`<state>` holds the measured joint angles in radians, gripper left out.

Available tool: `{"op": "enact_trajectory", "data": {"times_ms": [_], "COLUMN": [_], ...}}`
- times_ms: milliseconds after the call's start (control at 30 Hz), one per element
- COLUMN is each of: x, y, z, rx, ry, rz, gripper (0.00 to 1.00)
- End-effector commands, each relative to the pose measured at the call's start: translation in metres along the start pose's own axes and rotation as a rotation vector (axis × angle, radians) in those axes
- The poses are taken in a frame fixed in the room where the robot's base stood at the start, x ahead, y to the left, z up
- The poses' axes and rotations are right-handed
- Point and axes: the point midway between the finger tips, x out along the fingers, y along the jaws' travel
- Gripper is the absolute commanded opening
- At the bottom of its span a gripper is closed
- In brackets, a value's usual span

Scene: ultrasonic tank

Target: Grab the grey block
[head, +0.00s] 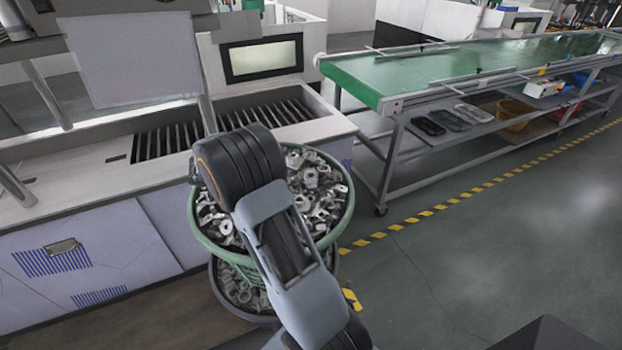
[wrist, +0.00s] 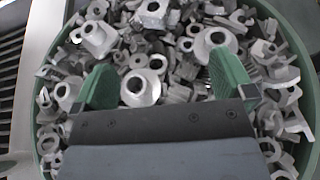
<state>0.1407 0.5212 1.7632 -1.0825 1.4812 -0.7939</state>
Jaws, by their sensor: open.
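A round green basket (head: 236,259) is heaped with grey metal parts (head: 312,180). In the wrist view, its green rim (wrist: 297,25) curves around a jumble of rings, flanged collars and angular pieces. A blocky grey piece (wrist: 150,13) with a hole lies near the top edge; I cannot tell whether it is the grey block. My gripper (wrist: 163,82) is open above the heap, its two green fingers wide apart. A flanged collar (wrist: 140,87) shows between them, and nothing is held. In the head view, my arm hides the gripper and part of the basket.
A second, darker basket (head: 216,285) of metal parts is beneath the green one. A white machine with a slotted top (head: 165,142) stands at left. A green conveyor table (head: 400,75) stands at back right. The floor at right is open.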

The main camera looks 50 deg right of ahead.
Motion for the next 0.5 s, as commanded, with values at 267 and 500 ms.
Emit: {"op": "enact_trajectory", "data": {"times_ms": [267, 500], "x": [0.047, 0.08], "y": [0.005, 0.006], "z": [0.001, 0.002], "rx": [-0.032, -0.031], "ry": [-0.036, -0.034], "rz": [-0.003, -0.001], "gripper": [1.0, 1.0]}}
